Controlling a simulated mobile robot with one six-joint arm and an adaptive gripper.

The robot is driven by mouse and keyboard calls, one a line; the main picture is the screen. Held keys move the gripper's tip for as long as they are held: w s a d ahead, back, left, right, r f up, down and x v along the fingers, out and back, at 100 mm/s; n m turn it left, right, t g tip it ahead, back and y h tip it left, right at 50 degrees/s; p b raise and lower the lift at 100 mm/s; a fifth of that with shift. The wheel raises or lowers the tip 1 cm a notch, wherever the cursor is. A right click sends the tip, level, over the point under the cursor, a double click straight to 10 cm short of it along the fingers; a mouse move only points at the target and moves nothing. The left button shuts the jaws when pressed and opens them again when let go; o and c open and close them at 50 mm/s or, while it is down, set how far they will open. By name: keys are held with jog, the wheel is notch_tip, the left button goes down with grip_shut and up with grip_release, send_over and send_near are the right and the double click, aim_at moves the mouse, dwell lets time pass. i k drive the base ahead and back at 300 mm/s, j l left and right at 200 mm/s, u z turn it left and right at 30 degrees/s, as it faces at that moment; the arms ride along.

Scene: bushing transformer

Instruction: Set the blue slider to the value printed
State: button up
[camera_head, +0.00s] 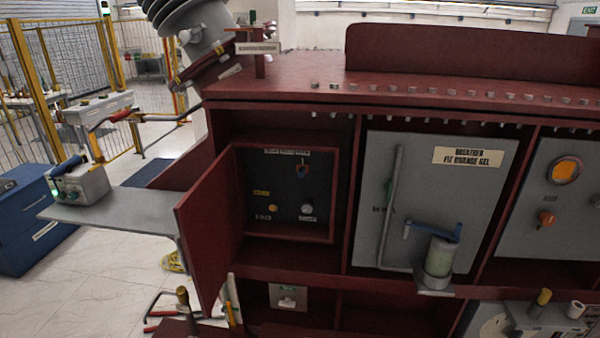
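I cannot make out a slider for certain, and no printed value is legible. A blue bar (425,228) sits across the top of a clear canister (440,257) on the grey breather panel (400,165). Another blue part, like a handle (70,164), is on a small grey box (92,187) with a green light at the left. A dark control panel (285,180) with small labels, a yellow knob and a white dial shows behind an open red door (209,224). My gripper is not in view.
The open red door sticks out towards me. A grey shelf (130,212) juts out left of the cabinet. A blue cabinet (35,230) and yellow fencing (28,70) stand at the left. Tiled floor (95,300) is clear at lower left.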

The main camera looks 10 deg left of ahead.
aim_at(302, 169)
jog(key=u, duration=2.55)
jog(key=i+j+u, duration=0.15)
jog(key=u, duration=0.3)
jog(key=i+j+u, duration=0.15)
jog(key=u, duration=0.35)
jog(key=i+j+u, duration=0.1)
jog(key=u, duration=0.35)
jog(key=i+u, duration=0.25)
jog(key=u, duration=0.25)
jog(key=i+l, duration=0.1)
jog(key=z, duration=4.35)
jog(key=k+j, duration=0.05)
